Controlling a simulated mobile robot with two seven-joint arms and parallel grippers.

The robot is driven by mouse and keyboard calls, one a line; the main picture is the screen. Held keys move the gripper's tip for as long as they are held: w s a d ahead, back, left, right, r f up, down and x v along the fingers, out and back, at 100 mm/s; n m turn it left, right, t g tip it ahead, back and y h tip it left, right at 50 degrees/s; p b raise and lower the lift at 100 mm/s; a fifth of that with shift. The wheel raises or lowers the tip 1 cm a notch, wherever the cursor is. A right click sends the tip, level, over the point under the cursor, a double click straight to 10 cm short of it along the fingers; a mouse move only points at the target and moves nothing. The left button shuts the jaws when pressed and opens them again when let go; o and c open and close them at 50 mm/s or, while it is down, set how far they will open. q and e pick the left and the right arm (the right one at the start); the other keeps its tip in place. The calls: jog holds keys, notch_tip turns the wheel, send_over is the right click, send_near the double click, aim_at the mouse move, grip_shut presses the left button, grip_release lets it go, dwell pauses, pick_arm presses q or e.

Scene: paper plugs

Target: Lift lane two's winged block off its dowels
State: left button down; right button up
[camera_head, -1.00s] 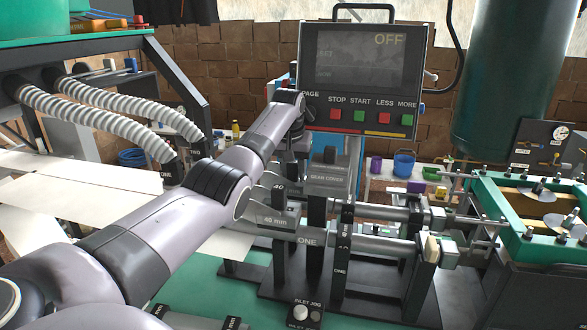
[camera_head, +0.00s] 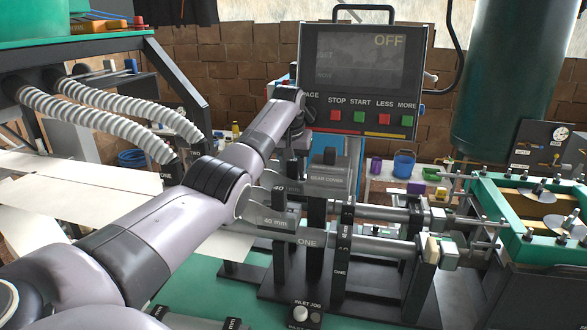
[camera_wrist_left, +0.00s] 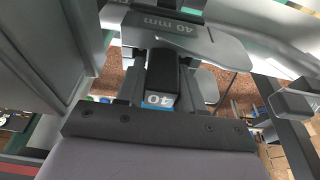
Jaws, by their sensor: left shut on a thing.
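Lane two's grey winged block (camera_head: 268,180) is in the head view, in the row behind the front lane, partly hidden by my left arm. My left gripper (camera_head: 291,168) is above that row, shut on the winged block; its fingertips are mostly hidden. In the left wrist view a grey winged part marked 40 mm (camera_wrist_left: 205,42) is close in front of the gripper. The dowels under the block are hidden, so I cannot tell its clearance. A similar block marked 40 mm (camera_head: 272,222) sits in front, in the lane marked ONE. My right gripper is not in view.
Dark uprights (camera_head: 314,240) and metal rods (camera_head: 375,246) stand close to the right of the blocks. A gear cover (camera_head: 328,178) is just behind. The control panel (camera_head: 360,75), reading OFF, rises above the arm. A green-framed machine (camera_head: 515,240) stands at the right.

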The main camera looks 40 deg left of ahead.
pick_arm(q)
jog(key=shift+r, duration=0.45)
dwell(0.3)
jog(key=shift+r, duration=1.4)
jog(key=shift+r, duration=0.15)
jog(key=shift+r, duration=1.35)
jog(key=shift+a, duration=0.1)
